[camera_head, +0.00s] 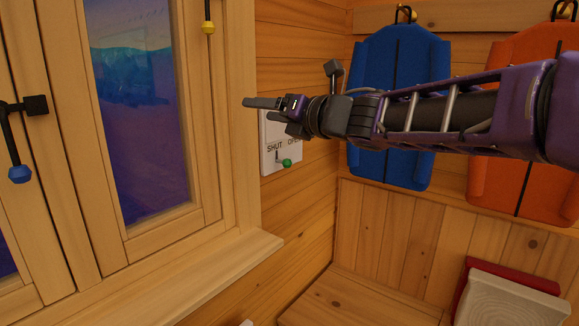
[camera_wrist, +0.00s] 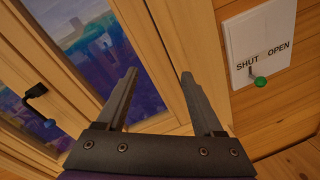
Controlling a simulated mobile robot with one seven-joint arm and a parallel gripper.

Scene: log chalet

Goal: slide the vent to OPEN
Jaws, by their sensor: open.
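The vent panel (camera_head: 270,130) is a white plate on the wood wall right of the window, marked SHUT on the left and OPEN on the right. Its small lever with a green knob (camera_head: 287,162) hangs below the words, nearer SHUT. In the wrist view the panel (camera_wrist: 258,35) is at the upper right, with its green knob (camera_wrist: 261,83) right of my fingers. My gripper (camera_head: 262,112) is open and empty, in front of and above the knob, apart from it. My arm hides the panel's upper part in the head view.
The window (camera_head: 140,110) with a wooden sill (camera_head: 220,275) is at left, with a black handle with a blue knob (camera_head: 20,172). A yellow knob (camera_head: 208,27) hangs at the top. Blue (camera_head: 385,160) and orange (camera_head: 520,195) vests hang at right. A bench (camera_head: 350,305) stands below.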

